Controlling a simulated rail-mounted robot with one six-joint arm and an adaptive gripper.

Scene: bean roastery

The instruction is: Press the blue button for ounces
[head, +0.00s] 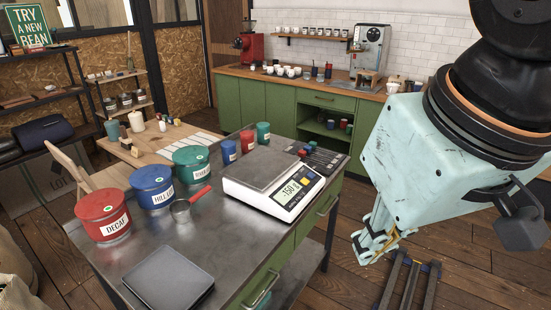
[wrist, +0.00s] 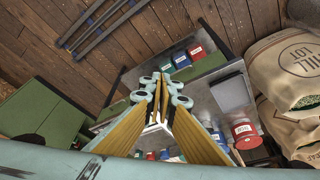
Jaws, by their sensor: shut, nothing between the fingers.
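A white scale (head: 273,185) stands on the steel-topped table, with a lit display (head: 291,190) reading about 150 on its sloped front panel. Small marks show beside the display, but a blue button is too small to make out. My gripper (head: 368,250) hangs to the right of the table in the head view, apart from the scale, with its fingers together and empty. In the wrist view my gripper (wrist: 163,80) points toward the table, and its fingers hide much of what lies behind them.
Red (head: 103,216), blue (head: 152,187) and green (head: 191,164) canisters, a red-handled scoop (head: 181,206) and a dark square plate (head: 168,279) share the table (head: 228,256). Smaller tins and a row of dark-handled items (head: 322,158) stand behind the scale. Sacks (wrist: 274,70) stand at right in the wrist view.

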